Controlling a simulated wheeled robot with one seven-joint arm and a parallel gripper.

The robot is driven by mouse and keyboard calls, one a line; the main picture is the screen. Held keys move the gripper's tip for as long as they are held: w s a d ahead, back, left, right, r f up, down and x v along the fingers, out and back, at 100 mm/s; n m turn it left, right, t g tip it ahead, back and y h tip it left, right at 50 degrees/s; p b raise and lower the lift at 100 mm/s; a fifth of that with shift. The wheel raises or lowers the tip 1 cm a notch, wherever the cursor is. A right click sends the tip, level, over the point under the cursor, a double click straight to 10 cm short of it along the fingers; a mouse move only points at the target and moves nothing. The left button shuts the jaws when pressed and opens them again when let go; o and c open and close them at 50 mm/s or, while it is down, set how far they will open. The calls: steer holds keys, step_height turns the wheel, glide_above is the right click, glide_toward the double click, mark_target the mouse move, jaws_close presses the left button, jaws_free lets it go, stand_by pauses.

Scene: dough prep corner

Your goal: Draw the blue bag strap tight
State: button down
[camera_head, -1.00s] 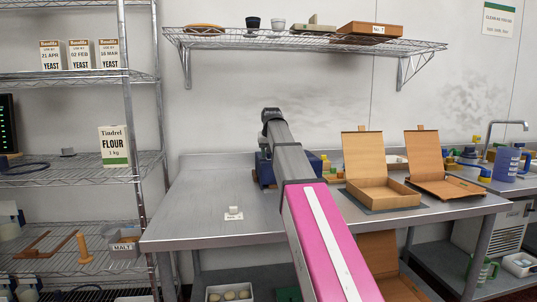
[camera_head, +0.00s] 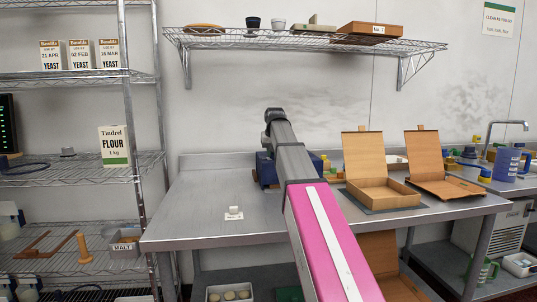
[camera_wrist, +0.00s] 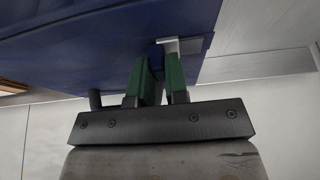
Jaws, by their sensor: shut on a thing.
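The blue bag (camera_head: 264,170) sits on the steel table, partly hidden behind my arm in the head view. In the wrist view its dark blue side (camera_wrist: 90,45) fills the upper left. My gripper (camera_wrist: 160,62) has green fingers and is shut on a narrow dark blue strap (camera_wrist: 157,54) beside the bag. A pale grey metal piece (camera_wrist: 187,45) lies at the right fingertip. In the head view the fingers and the strap are hidden by my arm.
The steel table (camera_head: 200,205) is mostly clear at left, with a small white block on a card (camera_head: 234,213). Open cardboard boxes (camera_head: 384,192) stand right of my arm. A wire shelf (camera_head: 300,38) hangs above, and a rack stands left.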

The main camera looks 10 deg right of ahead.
steer(key=shift+d, duration=2.05)
steer(key=c, duration=1.1)
jaws_free()
steer(key=v, duration=1)
steer(key=shift+s+r, duration=0.2)
steer(key=shift+r, duration=0.15)
steer(key=shift+s, duration=0.1)
